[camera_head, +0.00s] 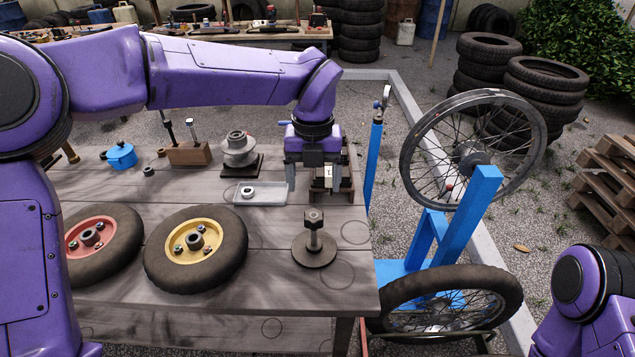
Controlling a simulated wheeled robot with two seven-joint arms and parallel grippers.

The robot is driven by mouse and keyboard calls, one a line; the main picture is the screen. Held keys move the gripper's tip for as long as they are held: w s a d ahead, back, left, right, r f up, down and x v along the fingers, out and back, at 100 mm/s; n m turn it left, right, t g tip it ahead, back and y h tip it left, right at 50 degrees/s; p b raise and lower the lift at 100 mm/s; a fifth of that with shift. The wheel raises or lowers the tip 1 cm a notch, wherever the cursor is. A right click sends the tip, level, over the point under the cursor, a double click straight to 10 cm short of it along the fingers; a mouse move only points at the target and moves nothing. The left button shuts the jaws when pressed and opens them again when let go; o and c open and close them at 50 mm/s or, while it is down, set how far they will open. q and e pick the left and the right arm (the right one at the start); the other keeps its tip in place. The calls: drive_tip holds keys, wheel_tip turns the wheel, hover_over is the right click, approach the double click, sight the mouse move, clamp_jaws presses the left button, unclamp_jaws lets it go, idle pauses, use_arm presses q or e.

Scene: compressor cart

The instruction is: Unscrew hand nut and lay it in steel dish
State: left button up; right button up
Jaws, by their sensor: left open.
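My left gripper (312,183) is open and empty, pointing down behind the hand nut, beside the dish's right end and apart from the nut. My right arm shows only at the lower right edge; its gripper is out of view.
Two wheels, yellow-hubbed (196,243) and red-hubbed (90,238), lie on the table's left. A grey pulley (238,148), wooden block (190,154) and blue pot (121,155) stand behind. A small dark rack (345,187) stands by my left gripper. A blue wheel stand (465,215) is right.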

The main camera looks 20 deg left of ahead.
sight(313, 213)
use_arm(q)
wheel_tip(313, 213, down, 8)
drive_tip(key=shift+f, duration=0.1)
drive_tip(key=shift+s+f, duration=0.15)
drive_tip(key=shift+f, duration=0.05)
drive_tip(key=c, duration=1.3)
drive_tip(key=shift+o, duration=0.2)
drive_tip(key=shift+f+n+b, duration=0.2)
drive_tip(key=shift+n+b, duration=0.2)
drive_tip(key=shift+n, duration=0.1)
drive_tip(key=shift+n+b, duration=0.4)
drive_tip(key=shift+n, duration=0.1)
drive_tip(key=shift+r, duration=0.15)
